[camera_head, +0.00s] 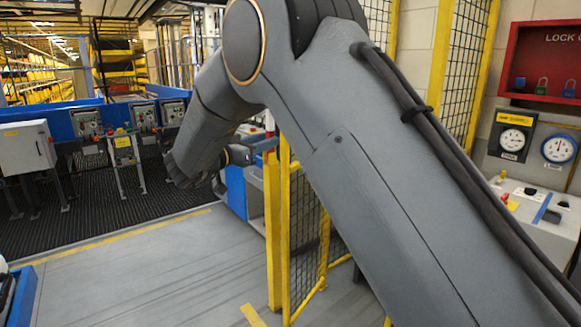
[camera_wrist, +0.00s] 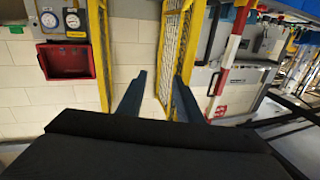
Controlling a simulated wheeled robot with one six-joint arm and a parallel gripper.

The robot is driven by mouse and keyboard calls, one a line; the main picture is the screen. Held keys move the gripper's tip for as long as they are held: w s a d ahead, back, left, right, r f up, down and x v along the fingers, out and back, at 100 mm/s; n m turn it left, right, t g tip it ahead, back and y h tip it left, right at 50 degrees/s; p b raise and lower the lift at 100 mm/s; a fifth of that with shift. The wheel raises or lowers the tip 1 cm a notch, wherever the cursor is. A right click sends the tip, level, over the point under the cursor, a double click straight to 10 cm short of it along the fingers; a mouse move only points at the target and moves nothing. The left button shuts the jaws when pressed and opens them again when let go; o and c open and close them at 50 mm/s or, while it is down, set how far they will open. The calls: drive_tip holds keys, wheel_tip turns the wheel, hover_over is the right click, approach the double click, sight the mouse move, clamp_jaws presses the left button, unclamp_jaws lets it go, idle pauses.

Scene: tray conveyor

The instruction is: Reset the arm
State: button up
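My arm crosses the head view from the lower right up to the top centre, then bends down to the left. My gripper's two dark fingers show in the wrist view (camera_wrist: 160,77), spread apart with nothing between them. The wrist view is upside down.
A yellow post and mesh fence (camera_head: 273,230) stands close beside my arm. A red lock box (camera_head: 543,62), gauges (camera_head: 512,136) and a pale console (camera_head: 535,205) are at the right. Control boxes (camera_head: 28,148) stand at the left. The grey floor (camera_head: 150,270) is clear.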

drive_tip(key=w+d+f+n+t+y, duration=0.1)
drive_tip(key=w+d+n+t+y, duration=0.1)
drive_tip(key=w+d+n+y, duration=0.3)
drive_tip(key=s+d+f+n+g+y, duration=0.2)
drive_tip(key=s+d+f+g+y, duration=0.2)
drive_tip(key=s+d+f+y, duration=0.3)
drive_tip(key=s+d+f+g, duration=0.4)
drive_tip(key=s+d+f, duration=0.1)
drive_tip(key=s, duration=0.7)
drive_tip(key=s+d+f+g, duration=0.3)
drive_tip(key=s+d+f, duration=0.2)
drive_tip(key=s, duration=0.7)
drive_tip(key=s+d+f+n+g+h, duration=0.1)
drive_tip(key=s+d+f+g, duration=0.3)
drive_tip(key=s, duration=0.8)
wheel_tip(320, 180, down, 2)
drive_tip(key=shift+s+d+f+g, duration=0.2)
drive_tip(key=shift+s+d+g, duration=0.15)
drive_tip(key=shift+d, duration=0.2)
drive_tip(key=shift+w, duration=0.1)
